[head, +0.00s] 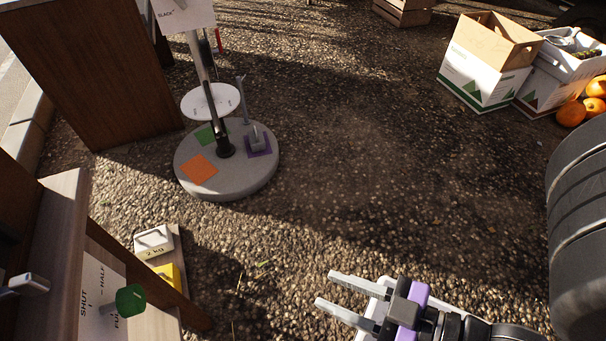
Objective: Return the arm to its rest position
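My gripper (338,291) is at the bottom of the head view, right of centre. Its two grey fingers point left and are spread apart, with only gravel showing between them. A purple band (413,305) marks the wrist behind the fingers. My arm runs from there to the lower right edge of the picture. The gripper is apart from everything around it.
A round grey base (230,182) with a pole and coloured squares stands upper left. A wooden panel (95,65), a weight marked 2 kg (153,242) and a green knob (130,299) are left. White boxes (485,75), pumpkins (571,114) and a tyre (580,230) are right. Middle gravel is clear.

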